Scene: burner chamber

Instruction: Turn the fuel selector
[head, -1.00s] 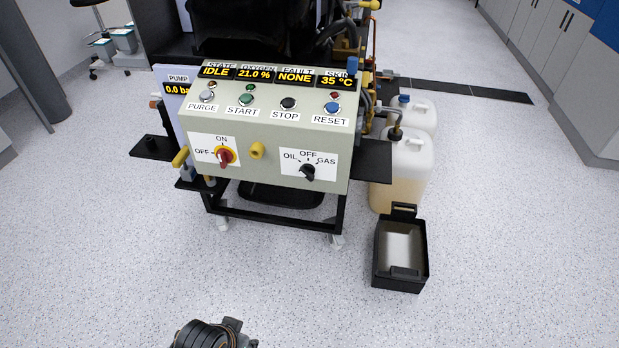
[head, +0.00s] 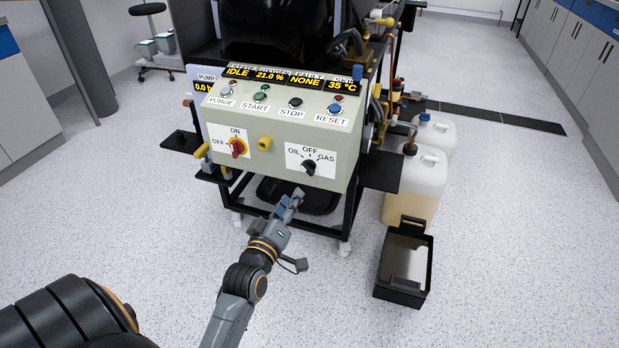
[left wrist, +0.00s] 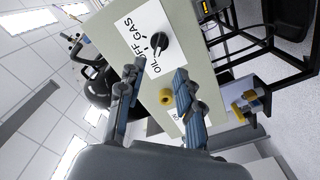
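The fuel selector (head: 309,167) is a black rotary knob on a white plate marked OIL, OFF and GAS, at the lower right of the beige panel's front. It also shows in the left wrist view (left wrist: 160,40), beyond the fingertips. Which mark its pointer is on is too small to tell. My left gripper (head: 292,197) is below and slightly left of the knob, in front of the panel. My right gripper is not in view.
The beige panel (head: 270,111) also carries a red ON/OFF switch (head: 237,148), a yellow knob (head: 264,143) and several push buttons. A black bin (head: 404,291) and fuel canisters (head: 413,185) stand on the floor at the right. The floor in front is open.

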